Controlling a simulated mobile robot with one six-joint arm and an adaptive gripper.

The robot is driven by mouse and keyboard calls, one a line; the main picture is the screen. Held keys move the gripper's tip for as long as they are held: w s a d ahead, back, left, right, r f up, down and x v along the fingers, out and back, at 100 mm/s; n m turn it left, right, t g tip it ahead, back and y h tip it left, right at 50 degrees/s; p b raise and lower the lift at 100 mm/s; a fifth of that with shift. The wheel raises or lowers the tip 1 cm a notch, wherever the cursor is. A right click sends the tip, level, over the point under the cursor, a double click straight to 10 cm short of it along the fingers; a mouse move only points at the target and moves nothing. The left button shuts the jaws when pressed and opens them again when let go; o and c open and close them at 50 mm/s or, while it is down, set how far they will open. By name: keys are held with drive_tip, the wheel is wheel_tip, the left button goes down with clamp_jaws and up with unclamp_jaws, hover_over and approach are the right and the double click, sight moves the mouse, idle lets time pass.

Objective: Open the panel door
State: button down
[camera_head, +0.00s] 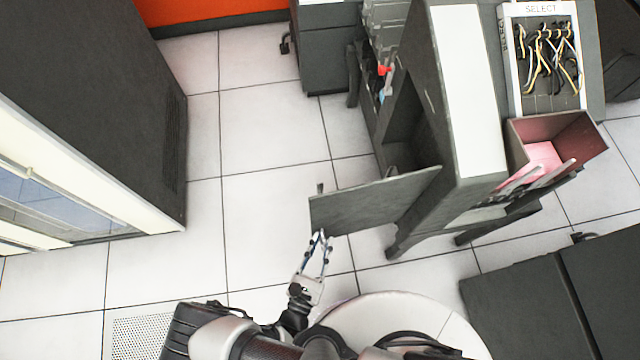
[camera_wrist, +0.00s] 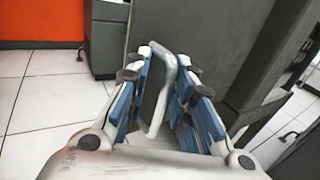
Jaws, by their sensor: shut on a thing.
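The panel door (camera_head: 370,203) is a flat dark grey panel. In the head view it stands swung out from the grey machine (camera_head: 435,110), joined at its right end, with a dark opening behind it. My gripper (camera_head: 319,240) is at the door's free left end, on its near side. In the wrist view my gripper (camera_wrist: 168,68) is shut on a pale bar handle (camera_wrist: 164,88), which passes between the blue-sided fingers. The door face (camera_wrist: 205,35) fills the area behind the fingers there. The fingers hide part of the handle.
A tall dark cabinet (camera_head: 95,85) stands at left, with clear tiled floor (camera_head: 265,210) between it and the door. A box of cables (camera_head: 545,60) and a maroon tray with pink cards (camera_head: 540,155) are on the machine's right. A round pale surface (camera_head: 400,320) is close below.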

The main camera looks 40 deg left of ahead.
drive_tip(key=shift+w+d+h, duration=0.3)
drive_tip(key=shift+w+d, duration=0.15)
drive_tip(key=shift+d, duration=0.25)
drive_tip(key=c, duration=1.8)
unclamp_jaws()
drive_tip(key=shift+o, duration=0.5)
drive_tip(key=shift+w+d, duration=0.1)
drive_tip(key=v, duration=0.7)
drive_tip(key=shift+s+a, duration=0.3)
drive_tip(key=shift+s, duration=0.15)
drive_tip(key=shift+s, duration=0.1)
